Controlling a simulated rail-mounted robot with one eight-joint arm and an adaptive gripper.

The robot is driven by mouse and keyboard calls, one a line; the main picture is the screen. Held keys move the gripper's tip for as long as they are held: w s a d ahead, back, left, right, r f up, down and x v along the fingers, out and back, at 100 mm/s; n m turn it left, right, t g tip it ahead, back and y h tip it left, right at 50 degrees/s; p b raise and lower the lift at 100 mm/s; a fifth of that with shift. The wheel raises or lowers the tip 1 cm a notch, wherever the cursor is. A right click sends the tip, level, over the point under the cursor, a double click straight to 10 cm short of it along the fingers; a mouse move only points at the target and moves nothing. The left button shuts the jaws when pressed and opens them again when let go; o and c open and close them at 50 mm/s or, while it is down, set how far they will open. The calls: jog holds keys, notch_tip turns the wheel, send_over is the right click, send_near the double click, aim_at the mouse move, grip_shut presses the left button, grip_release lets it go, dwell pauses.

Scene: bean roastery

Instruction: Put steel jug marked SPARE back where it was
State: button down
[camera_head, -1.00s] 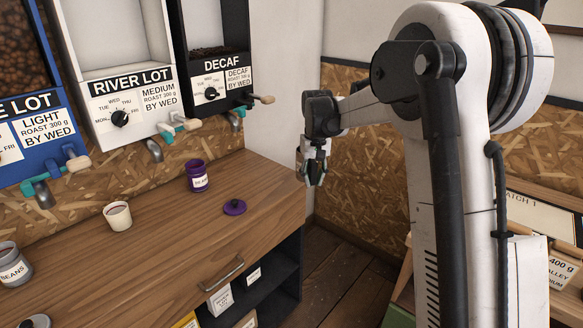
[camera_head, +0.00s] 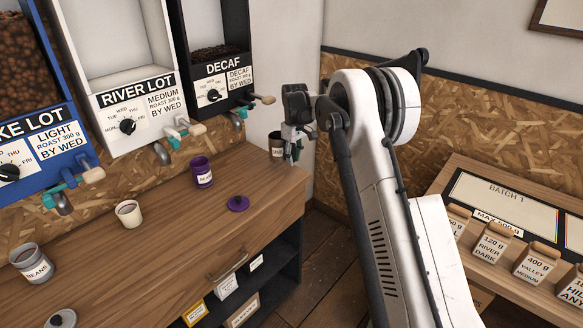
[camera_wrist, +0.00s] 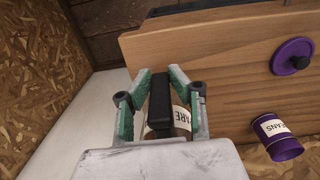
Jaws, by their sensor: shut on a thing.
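The steel jug marked SPARE (camera_head: 276,145) shows in the head view as a grey can with a pale label, partly behind my gripper (camera_head: 293,155). It is near the counter's far right corner; I cannot tell whether it touches the counter. In the wrist view my gripper (camera_wrist: 157,82) is shut on the jug's black handle, and part of the jug's label (camera_wrist: 182,120) reads "ARE". The jug's body is mostly hidden there by the gripper.
The wooden counter (camera_head: 150,255) holds a purple can (camera_head: 202,173), its purple lid (camera_head: 238,203), a cream cup (camera_head: 129,214) and a grey BEANS can (camera_head: 32,262). Bean dispensers (camera_head: 133,105) hang above. A table with labelled bags (camera_head: 490,240) stands right.

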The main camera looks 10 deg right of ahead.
jog(key=shift+f, duration=2.25)
jog(key=shift+f, duration=0.1)
jog(key=shift+f, duration=0.1)
jog(key=c, duration=1.6)
grip_release()
